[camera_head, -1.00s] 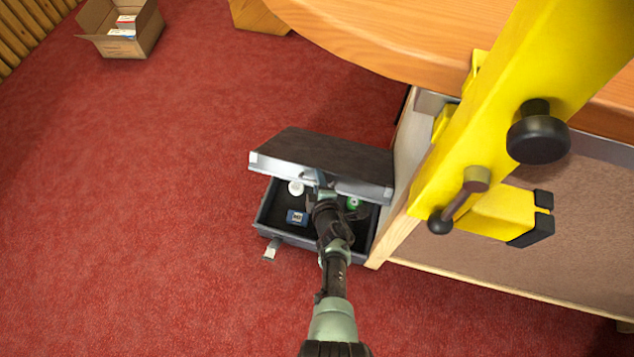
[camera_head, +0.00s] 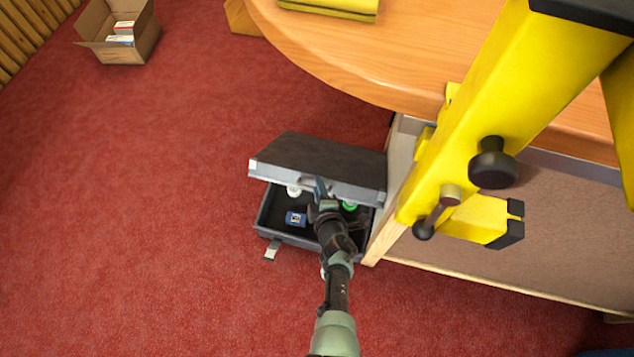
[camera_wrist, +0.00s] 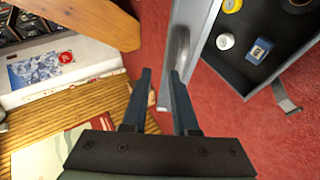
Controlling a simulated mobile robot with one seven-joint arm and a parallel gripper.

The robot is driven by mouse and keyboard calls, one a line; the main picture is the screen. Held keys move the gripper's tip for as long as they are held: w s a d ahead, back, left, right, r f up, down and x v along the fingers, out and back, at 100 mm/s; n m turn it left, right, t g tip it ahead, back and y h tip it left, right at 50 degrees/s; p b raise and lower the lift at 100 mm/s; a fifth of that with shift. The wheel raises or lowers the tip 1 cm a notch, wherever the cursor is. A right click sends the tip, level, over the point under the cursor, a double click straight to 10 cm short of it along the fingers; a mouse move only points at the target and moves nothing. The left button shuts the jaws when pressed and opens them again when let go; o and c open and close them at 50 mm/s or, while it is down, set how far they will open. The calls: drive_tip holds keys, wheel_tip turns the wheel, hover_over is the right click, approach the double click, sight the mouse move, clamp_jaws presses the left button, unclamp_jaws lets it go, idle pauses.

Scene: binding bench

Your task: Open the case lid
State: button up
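The dark grey case stands on the red carpet against the bench's side panel. Its lid (camera_head: 325,165) is partly raised, tilted over the open base (camera_head: 290,237). My gripper (camera_head: 322,192) is at the lid's front edge in the head view. Inside the base are a blue box (camera_head: 296,219), a white round item (camera_head: 294,191) and a green round item (camera_head: 349,206).
The wooden bench (camera_head: 400,50) with a yellow clamp-like frame (camera_head: 480,120) rises close to the right of the case. A latch tab (camera_head: 271,250) sticks out from the base's front. An open cardboard box (camera_head: 125,48) stands far left. Carpet left of the case is clear.

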drive_tip(key=s+d+r+p, duration=0.2)
drive_tip(key=s+r+p, duration=0.5)
drive_tip(key=p, duration=0.3)
drive_tip(key=shift+r, duration=0.2)
idle(0.5)
idle(0.6)
